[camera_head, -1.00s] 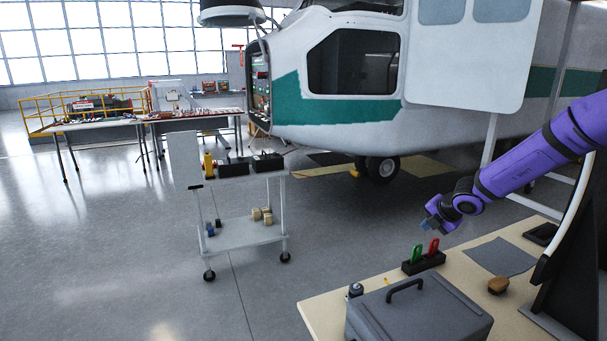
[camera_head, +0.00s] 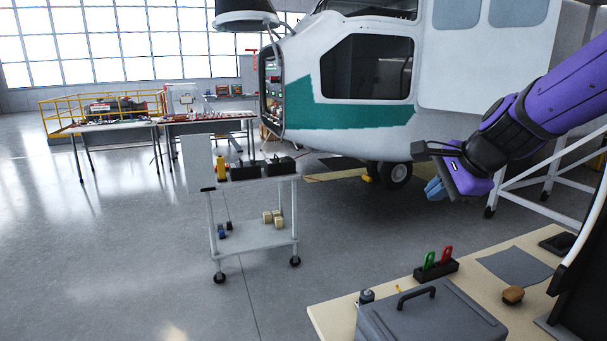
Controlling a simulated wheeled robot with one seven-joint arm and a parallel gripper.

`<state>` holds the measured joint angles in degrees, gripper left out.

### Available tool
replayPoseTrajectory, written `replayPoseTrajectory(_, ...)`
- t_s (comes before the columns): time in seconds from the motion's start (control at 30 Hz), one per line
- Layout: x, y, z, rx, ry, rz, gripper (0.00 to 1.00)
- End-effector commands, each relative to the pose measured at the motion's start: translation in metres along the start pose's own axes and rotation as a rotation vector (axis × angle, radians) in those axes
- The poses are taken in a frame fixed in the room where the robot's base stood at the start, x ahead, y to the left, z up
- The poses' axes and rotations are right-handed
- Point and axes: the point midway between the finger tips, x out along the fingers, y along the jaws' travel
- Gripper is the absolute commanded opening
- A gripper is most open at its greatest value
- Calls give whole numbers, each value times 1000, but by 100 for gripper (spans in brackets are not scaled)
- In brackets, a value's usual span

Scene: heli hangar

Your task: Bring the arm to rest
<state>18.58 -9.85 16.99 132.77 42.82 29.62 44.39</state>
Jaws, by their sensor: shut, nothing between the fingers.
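My purple arm (camera_head: 560,95) reaches in from the right edge of the head view. My gripper (camera_head: 434,188) is at its end, pointing left and down, with blue fingertips. It is shut and empty, in the air above and behind the workbench (camera_head: 335,318), apart from everything on it. The helicopter's white and green body fills the background behind it.
A wheeled cart (camera_head: 255,235) stands left. Open floor lies between.

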Motion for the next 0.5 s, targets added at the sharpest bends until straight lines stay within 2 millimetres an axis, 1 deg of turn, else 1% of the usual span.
replayPoseTrajectory(0.03, -15, 9, 8, -108, 9, 10, 0)
replayPoseTrajectory(0.2, -58, 46, 24, -479, 36, 74, 0)
replayPoseTrajectory(0.33, -90, 77, 29, -746, 56, 129, 0)
replayPoseTrajectory(0.5, -127, 120, 28, -1069, 79, 210, 0)
